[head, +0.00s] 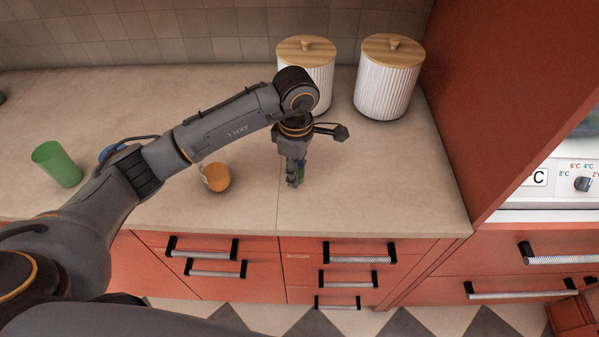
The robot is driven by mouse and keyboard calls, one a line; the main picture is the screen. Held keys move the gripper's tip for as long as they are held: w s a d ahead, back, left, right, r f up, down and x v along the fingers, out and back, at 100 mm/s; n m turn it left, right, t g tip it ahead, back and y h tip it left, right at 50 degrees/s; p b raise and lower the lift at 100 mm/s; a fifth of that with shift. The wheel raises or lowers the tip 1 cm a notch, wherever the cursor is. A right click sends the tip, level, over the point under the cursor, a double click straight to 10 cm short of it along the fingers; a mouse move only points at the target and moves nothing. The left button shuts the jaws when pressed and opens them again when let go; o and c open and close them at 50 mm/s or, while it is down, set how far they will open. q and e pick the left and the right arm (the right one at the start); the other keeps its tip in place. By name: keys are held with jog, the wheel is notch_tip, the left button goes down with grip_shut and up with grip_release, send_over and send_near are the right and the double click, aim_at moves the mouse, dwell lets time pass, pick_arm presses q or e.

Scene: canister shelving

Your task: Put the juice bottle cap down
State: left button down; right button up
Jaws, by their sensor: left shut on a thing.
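My left gripper (295,180) points down over the counter, in front of the canisters. It is shut on a small green thing (302,171), which I take to be the juice bottle cap. Most of it is hidden by the fingers. I cannot tell whether it touches the counter. My right gripper is not in view.
An orange container (216,178) stands left of the gripper, and a green cup (57,164) stands further left. Two white ribbed canisters with wooden lids, the left one (322,75) and the right one (385,82), stand at the back. The counter (400,180) is clear to the right.

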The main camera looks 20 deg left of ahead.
aim_at(299, 187)
pick_arm(q)
jog(key=shift+w+d+f, duration=0.1)
jog(key=shift+w+f, duration=0.65)
jog(key=shift+f, duration=0.2)
notch_tip(299, 187, down, 3)
jog(key=shift+r+p, duration=0.1)
jog(key=shift+p, duration=1.15)
jog(key=shift+f+b, duration=0.3)
jog(key=c, duration=1)
grip_release()
jog(key=shift+r, duration=0.1)
